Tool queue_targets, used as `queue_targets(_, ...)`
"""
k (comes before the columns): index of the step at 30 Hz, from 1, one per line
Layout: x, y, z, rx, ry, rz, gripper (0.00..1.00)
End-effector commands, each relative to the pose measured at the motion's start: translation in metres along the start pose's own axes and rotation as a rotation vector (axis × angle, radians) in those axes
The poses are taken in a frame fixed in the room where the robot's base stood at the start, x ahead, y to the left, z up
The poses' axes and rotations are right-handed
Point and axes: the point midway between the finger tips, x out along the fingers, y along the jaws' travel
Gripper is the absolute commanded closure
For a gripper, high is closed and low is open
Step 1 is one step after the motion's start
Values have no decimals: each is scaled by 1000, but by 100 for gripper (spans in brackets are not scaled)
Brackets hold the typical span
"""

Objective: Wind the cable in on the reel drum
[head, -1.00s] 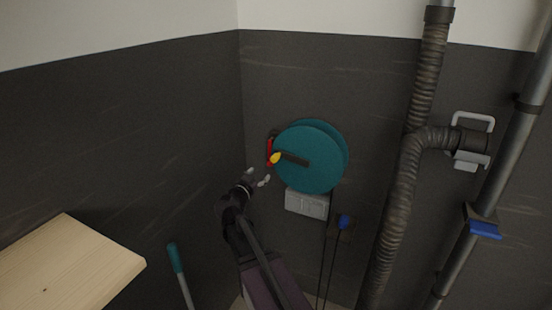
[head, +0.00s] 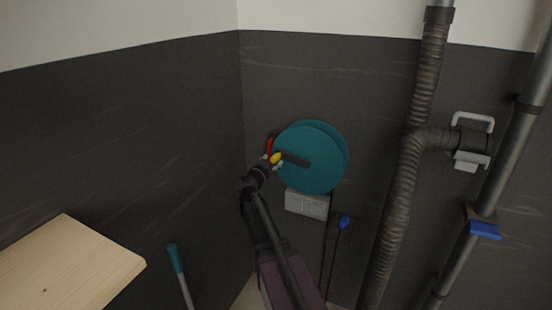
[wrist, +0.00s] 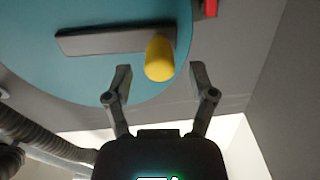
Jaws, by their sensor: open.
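The teal reel drum (head: 318,170) is mounted on the dark wall, with a dark crank arm (head: 294,160) on its face. A yellow crank knob (head: 276,158) is at the arm's outer end. In the wrist view the yellow knob (wrist: 159,58) stands between the two fingertips of my gripper (wrist: 160,80), with a gap on each side. The crank arm (wrist: 105,41) runs left from it. My gripper (head: 270,165) is open at the knob. The dark cable (head: 333,250) hangs below the drum, and a blue piece (head: 344,222) shows beside it.
A red part (head: 268,146) sits behind the drum's left edge. A pale box (head: 306,203) is on the wall below. A ribbed pipe (head: 401,190) runs at the right. A wooden board (head: 65,265) and a teal-handled stick (head: 176,262) are at the lower left.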

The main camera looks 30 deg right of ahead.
Motion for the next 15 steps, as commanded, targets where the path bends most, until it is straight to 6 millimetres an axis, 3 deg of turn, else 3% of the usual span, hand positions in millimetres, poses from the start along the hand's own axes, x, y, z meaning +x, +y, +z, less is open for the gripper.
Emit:
queue_targets(6,25,-1,0,0,0,0,28)
queue_targets(15,34,0,0,0,0,0,28)
